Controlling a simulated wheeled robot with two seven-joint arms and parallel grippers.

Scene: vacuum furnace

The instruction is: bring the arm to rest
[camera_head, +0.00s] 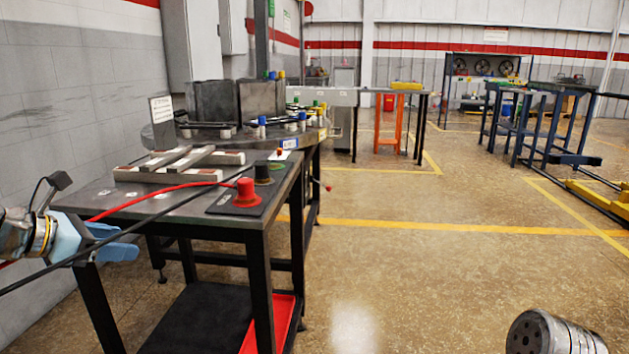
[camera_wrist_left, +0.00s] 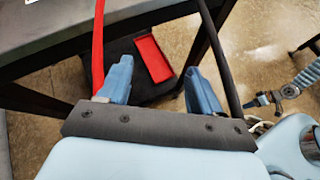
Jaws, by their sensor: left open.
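My left gripper (camera_head: 108,243) is at the left of the head view, beside the near left corner of the dark work table (camera_head: 150,207). Its light blue fingers are apart. In the left wrist view the gripper (camera_wrist_left: 158,88) shows both blue fingers spread with nothing between them; the floor and the table's lower shelf show beyond. A red cable and a black cable pass close to the fingers.
A round table (camera_head: 310,136) stands behind. The floor to the right is open, with blue frames (camera_head: 555,125) farther off.

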